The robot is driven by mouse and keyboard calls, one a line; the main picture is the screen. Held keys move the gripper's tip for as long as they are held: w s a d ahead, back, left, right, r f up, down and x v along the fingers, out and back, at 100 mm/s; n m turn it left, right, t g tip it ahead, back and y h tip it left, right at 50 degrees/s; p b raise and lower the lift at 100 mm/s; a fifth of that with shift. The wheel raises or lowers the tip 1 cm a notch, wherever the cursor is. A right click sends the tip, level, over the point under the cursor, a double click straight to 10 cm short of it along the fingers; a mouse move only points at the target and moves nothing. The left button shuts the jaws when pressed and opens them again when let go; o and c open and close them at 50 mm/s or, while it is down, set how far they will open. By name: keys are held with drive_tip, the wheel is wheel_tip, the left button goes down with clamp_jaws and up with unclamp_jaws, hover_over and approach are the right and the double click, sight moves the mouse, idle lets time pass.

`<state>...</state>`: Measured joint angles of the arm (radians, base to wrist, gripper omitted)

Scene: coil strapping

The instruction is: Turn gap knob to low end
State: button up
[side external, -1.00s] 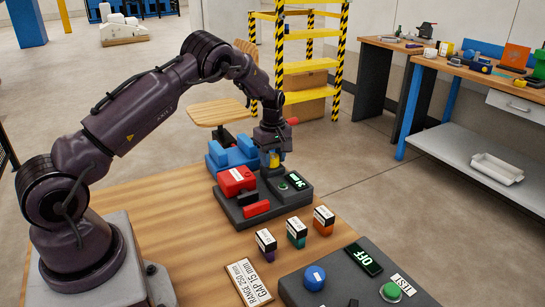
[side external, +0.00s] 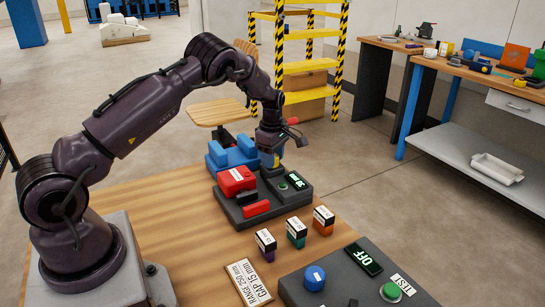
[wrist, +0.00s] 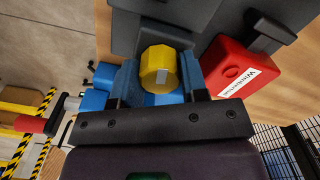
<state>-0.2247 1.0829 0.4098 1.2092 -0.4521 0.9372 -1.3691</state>
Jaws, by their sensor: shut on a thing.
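The yellow knob (wrist: 158,70) shows in the wrist view between the two fingers of my gripper (wrist: 159,80). It has a pale grey mark on its face. My gripper is shut on the knob, with one finger on each side. In the side external view my gripper (side external: 270,152) is over the back of the dark control box (side external: 226,206), and the knob is mostly hidden below it. The box carries a red block (side external: 236,180), a small green button and a lit green display (side external: 295,181) that is too small to read surely.
A blue block (side external: 231,152) stands behind the box. Several small labelled blocks (side external: 296,231) and a sign reading "RANGE 250 mm GAP 15 mm" (side external: 248,282) stand in front. A second panel (side external: 340,285) has a blue knob, an OFF display and a green TEST button.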

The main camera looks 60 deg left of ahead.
drive_tip(key=o, duration=0.9)
wheel_tip(320, 180, up, 13)
drive_tip(key=shift+r, duration=0.1)
idle(0.5)
drive_tip(key=s+d+r+m+t, duration=0.2)
drive_tip(key=s+d+r+m, duration=0.2)
drive_tip(key=s+d+m, duration=0.3)
drive_tip(key=s+d+r+m+t, duration=0.1)
drive_tip(key=s+d+r+m, duration=0.4)
drive_tip(key=s+d+m, duration=0.3)
drive_tip(key=s+d+r+m+t, duration=0.2)
drive_tip(key=s+d+r+m, duration=0.3)
drive_tip(key=s+d+m, duration=0.3)
drive_tip(key=shift+s+m+t, duration=0.3)
drive_tip(key=shift+s+m, duration=0.1)
drive_tip(key=shift+s, duration=1.8)
